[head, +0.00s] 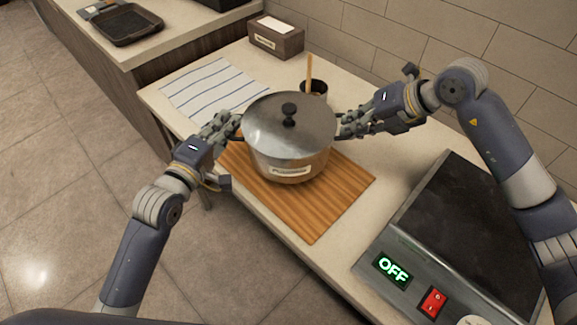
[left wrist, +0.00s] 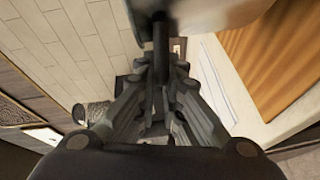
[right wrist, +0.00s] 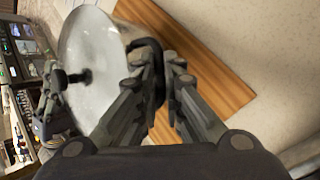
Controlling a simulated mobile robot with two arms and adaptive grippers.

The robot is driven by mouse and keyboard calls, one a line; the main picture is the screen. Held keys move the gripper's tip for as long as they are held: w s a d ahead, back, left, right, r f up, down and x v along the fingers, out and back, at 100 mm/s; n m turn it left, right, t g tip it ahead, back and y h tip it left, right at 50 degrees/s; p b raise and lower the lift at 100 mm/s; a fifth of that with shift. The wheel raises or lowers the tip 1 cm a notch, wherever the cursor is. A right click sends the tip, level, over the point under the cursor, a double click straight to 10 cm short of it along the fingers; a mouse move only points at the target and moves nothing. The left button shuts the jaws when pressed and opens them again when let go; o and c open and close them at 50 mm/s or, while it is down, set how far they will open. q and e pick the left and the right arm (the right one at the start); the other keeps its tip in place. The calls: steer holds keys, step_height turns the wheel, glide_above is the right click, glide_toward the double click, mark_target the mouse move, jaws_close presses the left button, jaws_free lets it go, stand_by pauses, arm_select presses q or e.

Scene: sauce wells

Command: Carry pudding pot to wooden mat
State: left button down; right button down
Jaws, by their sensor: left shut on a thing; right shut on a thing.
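The pudding pot (head: 290,158) is a steel pot with a label, a lid and a black knob. In the head view it appears over the wooden mat (head: 325,205), upright; I cannot tell whether it touches the mat. My left gripper (head: 232,126) is shut on the pot's left handle, which also shows in the left wrist view (left wrist: 159,35). My right gripper (head: 343,127) is shut on the right handle, seen dark between the fingers in the right wrist view (right wrist: 155,75). The pot hides the middle of the mat.
An induction hob (head: 462,240) reading OFF stands at the right. A striped cloth (head: 212,92) lies behind the pot at left. A dark cup (head: 315,88) with a wooden stick and a labelled box (head: 276,38) stand near the wall. A black tray (head: 124,25) sits on another counter.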

arm_select(q)
steer(key=shift+a+r, duration=0.1)
steer(key=shift+r, duration=0.15)
arm_select(e)
steer(key=shift+w+d+r, duration=0.1)
steer(key=shift+d+r, duration=0.05)
steer(key=shift+r, duration=0.1)
